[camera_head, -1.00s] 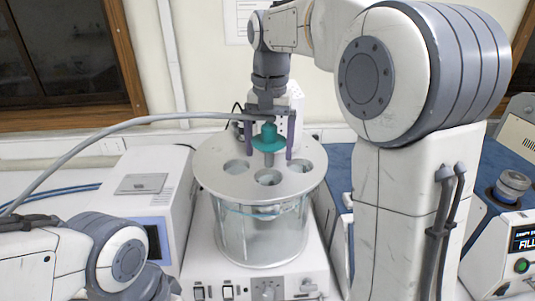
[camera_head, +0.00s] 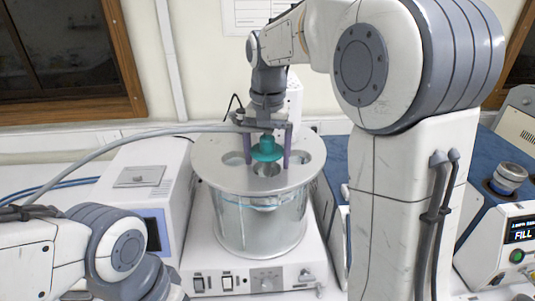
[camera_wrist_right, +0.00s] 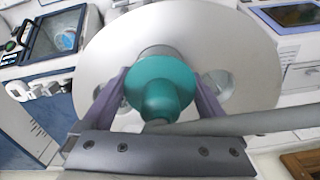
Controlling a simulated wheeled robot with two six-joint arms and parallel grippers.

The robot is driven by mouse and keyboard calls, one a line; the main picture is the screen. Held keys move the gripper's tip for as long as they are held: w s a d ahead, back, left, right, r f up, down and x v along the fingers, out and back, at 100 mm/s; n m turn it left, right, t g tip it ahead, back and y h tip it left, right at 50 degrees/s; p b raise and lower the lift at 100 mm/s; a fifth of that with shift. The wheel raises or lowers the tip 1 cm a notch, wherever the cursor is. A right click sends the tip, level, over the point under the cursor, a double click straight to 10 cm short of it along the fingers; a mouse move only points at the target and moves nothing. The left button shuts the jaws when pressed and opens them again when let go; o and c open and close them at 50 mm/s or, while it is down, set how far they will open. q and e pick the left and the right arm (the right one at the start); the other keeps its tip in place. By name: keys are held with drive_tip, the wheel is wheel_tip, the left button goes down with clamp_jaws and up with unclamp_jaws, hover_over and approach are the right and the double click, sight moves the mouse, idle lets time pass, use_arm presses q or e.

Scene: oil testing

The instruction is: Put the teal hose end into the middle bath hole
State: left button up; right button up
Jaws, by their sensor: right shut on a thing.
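The teal hose end (camera_head: 267,149) is between the fingers of my right gripper (camera_head: 267,159), which is shut on it. It is upright just above the round metal lid (camera_head: 215,177) of the glass bath. The middle bath hole (camera_head: 266,171) shows right below it; I cannot tell whether the tip has entered. In the right wrist view the teal hose end (camera_wrist_right: 157,84) sits between the purple fingers and covers much of the lid (camera_wrist_right: 100,58). The grey hose (camera_head: 150,133) runs off to the left. My left arm shows at lower left, but its gripper is out of view.
The lid has side holes left (camera_head: 233,157) and right (camera_head: 300,157) of the middle one, partly behind the fingers. A white instrument box (camera_head: 140,180) stands left of the bath. A blue-topped machine with a FILL display (camera_head: 522,235) stands at right.

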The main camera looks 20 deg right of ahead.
drive_tip(key=o, duration=1.1)
wheel_tip(320, 180, up, 13)
drive_tip(key=shift+r, duration=0.15)
drive_tip(key=s+a+f+n, duration=0.7)
drive_tip(key=s+a+f, duration=0.2)
drive_tip(key=a+f, duration=0.25)
drive_tip(key=s+a+f+n, duration=0.1)
drive_tip(key=s+f+n, duration=0.1)
drive_tip(key=s, duration=0.3)
drive_tip(key=s+f+n, duration=0.2)
drive_tip(key=s+f, duration=0.3)
drive_tip(key=s+a+f+n+y, duration=0.1)
drive_tip(key=s+f+n, duration=0.1)
drive_tip(key=s+f, duration=0.2)
drive_tip(key=shift+s+a+f+n, duration=0.2)
drive_tip(key=shift+s+a+n, duration=0.1)
drive_tip(key=shift+s, duration=0.15)
drive_tip(key=shift+f, duration=0.1)
